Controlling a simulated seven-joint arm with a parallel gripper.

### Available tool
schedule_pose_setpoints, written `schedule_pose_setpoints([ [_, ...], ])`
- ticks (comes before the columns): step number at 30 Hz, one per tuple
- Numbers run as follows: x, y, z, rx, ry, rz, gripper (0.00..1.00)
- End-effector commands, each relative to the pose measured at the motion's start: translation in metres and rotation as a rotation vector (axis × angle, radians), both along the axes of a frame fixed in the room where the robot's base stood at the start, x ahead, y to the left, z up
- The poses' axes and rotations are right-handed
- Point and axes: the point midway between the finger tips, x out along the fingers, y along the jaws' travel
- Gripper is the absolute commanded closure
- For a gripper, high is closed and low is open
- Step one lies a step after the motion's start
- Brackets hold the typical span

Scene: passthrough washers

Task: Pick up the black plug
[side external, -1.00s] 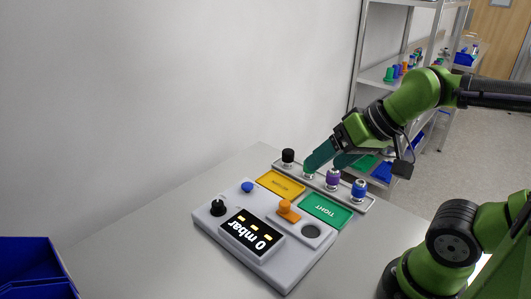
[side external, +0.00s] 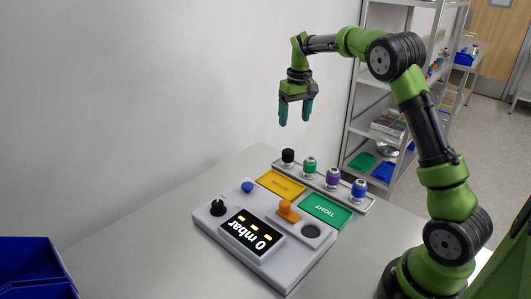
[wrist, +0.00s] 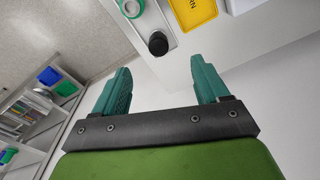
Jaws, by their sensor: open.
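The black plug (side external: 288,156) stands upright at the left end of the grey tray, in a row with the green, purple and blue plugs. In the wrist view the black plug (wrist: 158,43) shows at the top, beyond and between my fingers. My gripper (side external: 295,122) points down above the black plug's end of the tray, clear of it. In the wrist view my gripper (wrist: 161,78) has its two teal fingers wide apart with nothing between them.
The green (side external: 310,167), purple (side external: 333,178) and blue (side external: 359,190) plugs stand along the tray (side external: 346,198). A yellow tray (side external: 281,184), a green TIGHT tray (side external: 325,210) and a tester reading 0 mbar (side external: 222,239) lie in front. A blue bin (side external: 35,265) is at left.

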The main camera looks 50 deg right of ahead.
Motion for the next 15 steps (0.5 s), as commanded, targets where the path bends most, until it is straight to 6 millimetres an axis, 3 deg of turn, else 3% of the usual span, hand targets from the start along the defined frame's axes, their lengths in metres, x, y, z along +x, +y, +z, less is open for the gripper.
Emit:
schedule_pose_setpoints([
  [1,0.010,-0.012,-0.008,-0.010,0.025,0.023,0.26],
  [4,0.022,-0.023,-0.009,-0.023,0.052,0.083,0.26],
  [9,0.029,-0.021,0.016,-0.025,0.049,0.182,0.26],
  [15,0.026,-0.018,-0.007,-0.007,0.064,0.216,0.26],
])
